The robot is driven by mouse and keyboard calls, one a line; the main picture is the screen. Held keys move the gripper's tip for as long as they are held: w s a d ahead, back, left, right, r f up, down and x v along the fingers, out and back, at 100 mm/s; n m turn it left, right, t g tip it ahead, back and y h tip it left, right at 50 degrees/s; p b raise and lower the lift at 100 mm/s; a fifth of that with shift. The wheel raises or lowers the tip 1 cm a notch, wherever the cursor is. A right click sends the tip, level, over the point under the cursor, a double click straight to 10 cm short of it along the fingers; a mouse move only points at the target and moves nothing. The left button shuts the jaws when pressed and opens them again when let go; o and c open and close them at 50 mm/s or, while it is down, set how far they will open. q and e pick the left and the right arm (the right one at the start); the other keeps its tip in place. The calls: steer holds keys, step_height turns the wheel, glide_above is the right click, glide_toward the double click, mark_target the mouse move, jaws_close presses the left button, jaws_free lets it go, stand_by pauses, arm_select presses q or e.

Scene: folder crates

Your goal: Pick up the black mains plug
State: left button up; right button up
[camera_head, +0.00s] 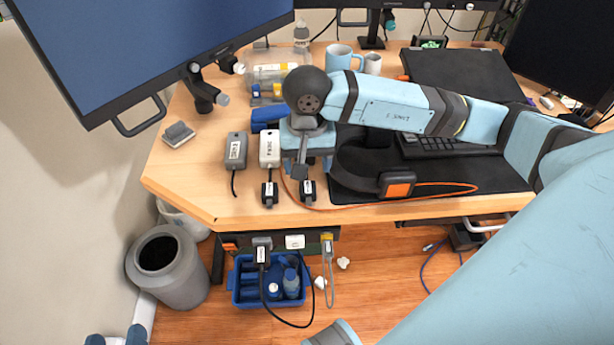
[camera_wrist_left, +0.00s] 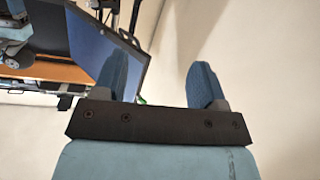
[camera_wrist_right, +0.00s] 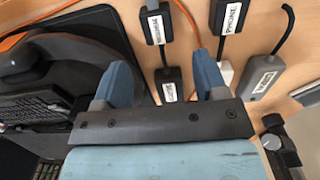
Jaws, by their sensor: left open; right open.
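Two black plugs with white labels lie near the desk's front edge: a left one (camera_head: 268,193) and a right one (camera_head: 308,192). They also show in the right wrist view, the left one at the top (camera_wrist_right: 230,15) and the right one beside it (camera_wrist_right: 157,27). I cannot tell which is the mains plug. My right gripper (camera_head: 306,157) is open above the desk, just behind the right plug. A black labelled block (camera_wrist_right: 170,87) shows between its fingers, not visibly gripped. My left gripper (camera_head: 116,339) is open and empty at the lower left, away from the desk.
A grey adapter (camera_head: 236,150) and a white adapter (camera_head: 269,148) lie left of my right gripper. Black headphones (camera_head: 355,182) and an orange cable (camera_head: 440,184) lie to its right. Monitors overhang the desk. Below are a grey bin (camera_head: 168,275) and a blue crate (camera_head: 245,292).

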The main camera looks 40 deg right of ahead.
mark_target(307, 182)
steer(key=shift+f, duration=0.9)
step_height(307, 182, down, 4)
steer(key=shift+d+r+b, duration=0.1)
steer(key=shift+r+b, duration=0.05)
steer(key=shift+b, duration=0.6)
steer(key=shift+f, duration=0.45)
steer(key=shift+r, duration=0.1)
steer(key=c, duration=0.9)
arm_select(q)
steer(key=r, duration=0.1)
steer(key=d+r+t+h, duration=0.1)
steer(key=shift+w+d+r, duration=0.1)
steer(key=shift+w+r, duration=0.05)
steer(key=shift+r, duration=0.15)
arm_select(e)
steer(key=shift+c, duration=0.6)
